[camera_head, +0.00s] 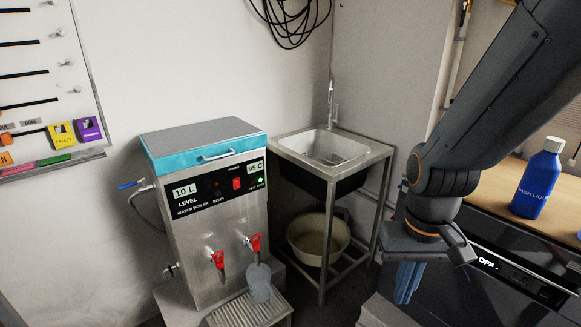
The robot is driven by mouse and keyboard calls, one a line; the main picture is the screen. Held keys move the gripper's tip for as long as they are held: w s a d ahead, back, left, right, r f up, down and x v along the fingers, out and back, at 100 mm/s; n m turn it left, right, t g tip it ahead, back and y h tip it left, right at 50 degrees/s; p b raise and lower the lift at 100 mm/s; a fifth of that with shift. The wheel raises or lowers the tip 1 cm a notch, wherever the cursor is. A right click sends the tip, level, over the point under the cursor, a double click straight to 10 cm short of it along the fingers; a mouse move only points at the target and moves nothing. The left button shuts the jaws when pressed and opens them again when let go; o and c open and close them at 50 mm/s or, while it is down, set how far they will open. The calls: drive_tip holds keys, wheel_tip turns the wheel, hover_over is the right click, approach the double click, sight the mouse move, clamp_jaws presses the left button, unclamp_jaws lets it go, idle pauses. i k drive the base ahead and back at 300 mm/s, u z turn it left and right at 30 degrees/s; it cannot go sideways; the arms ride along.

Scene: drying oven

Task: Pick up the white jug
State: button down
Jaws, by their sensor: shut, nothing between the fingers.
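A pale, bluish-white jug-like container (260,284) stands under the right red tap of the water boiler, on the slatted drip tray (250,312). It is small in the picture, and I cannot make out a handle. My gripper (406,284) points down at the right, with its blue fingers shut and nothing between them. It is well to the right of the container and apart from it, in front of the dark appliance.
The steel water boiler (200,250) stands left of centre. A sink (335,148) on a metal frame is behind, with a pale basin (318,238) on its lower shelf. A blue bottle (538,180) stands on the wooden worktop (490,190) above the dark appliance (480,290).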

sight(259, 278)
drive_tip(key=u, duration=0.75)
drive_tip(key=k, duration=0.35)
drive_tip(key=z, duration=0.75)
